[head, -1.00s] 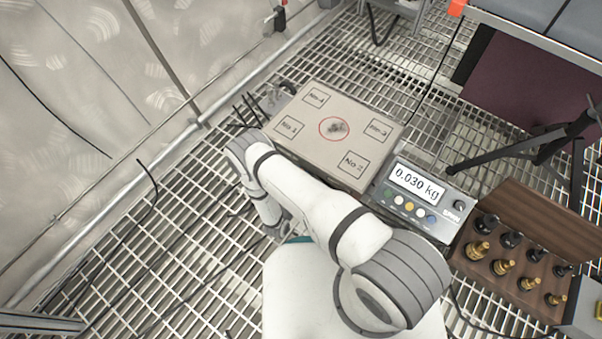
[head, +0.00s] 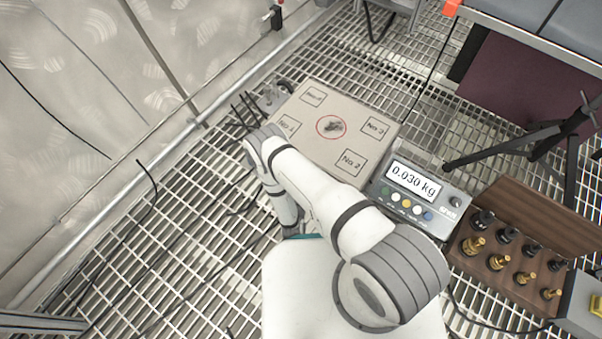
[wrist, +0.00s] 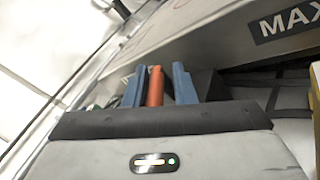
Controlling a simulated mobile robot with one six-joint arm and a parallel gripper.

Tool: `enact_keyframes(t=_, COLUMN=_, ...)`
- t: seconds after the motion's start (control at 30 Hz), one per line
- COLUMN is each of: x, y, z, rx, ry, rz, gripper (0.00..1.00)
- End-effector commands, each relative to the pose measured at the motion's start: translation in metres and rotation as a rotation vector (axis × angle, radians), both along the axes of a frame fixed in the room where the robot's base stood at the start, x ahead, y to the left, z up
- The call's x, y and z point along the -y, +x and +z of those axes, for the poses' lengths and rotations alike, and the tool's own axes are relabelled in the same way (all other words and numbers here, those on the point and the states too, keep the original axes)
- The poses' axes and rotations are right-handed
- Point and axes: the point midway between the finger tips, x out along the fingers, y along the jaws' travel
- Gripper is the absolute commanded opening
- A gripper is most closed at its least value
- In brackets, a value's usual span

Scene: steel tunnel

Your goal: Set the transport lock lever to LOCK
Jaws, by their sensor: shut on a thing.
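The lever (wrist: 155,86) is an orange-red bar in the wrist view. My gripper (wrist: 158,78) is shut on it, with one blue finger on each side. The lever's base and any LOCK marking are hidden. The scale (head: 377,137) is a flat grey platform with numbered squares and a red ring in the head view. Its side, with part of a "MAX" label, crosses the top right of the wrist view. In the head view my arm reaches to the scale's left side, and the gripper and lever cannot be made out there.
The scale display (head: 415,180) reads 0.030 kg. A wooden case of brass and black weights (head: 525,278) lies at the right. A black tripod (head: 540,140) stands behind it. Black cables lie on the grating at the left, beside the metal wall (head: 80,90).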

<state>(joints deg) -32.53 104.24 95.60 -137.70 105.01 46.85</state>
Motion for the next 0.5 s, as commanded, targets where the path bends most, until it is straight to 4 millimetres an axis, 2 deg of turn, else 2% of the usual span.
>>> enact_keyframes(t=0.03, x=-0.0072, y=0.0005, z=0.0019, rx=0.006, ry=0.006, rz=0.021, gripper=0.01)
enact_keyframes(t=0.07, x=-0.0073, y=0.0005, z=0.0018, rx=0.006, ry=0.006, rz=0.021, gripper=0.26)
enact_keyframes(t=0.17, x=-0.007, y=0.0005, z=0.0013, rx=0.003, ry=0.007, rz=0.02, gripper=0.34)
enact_keyframes(t=0.5, x=-0.0043, y=0.0002, z=-0.0001, rx=0.0, ry=0.004, rz=0.014, gripper=0.35)
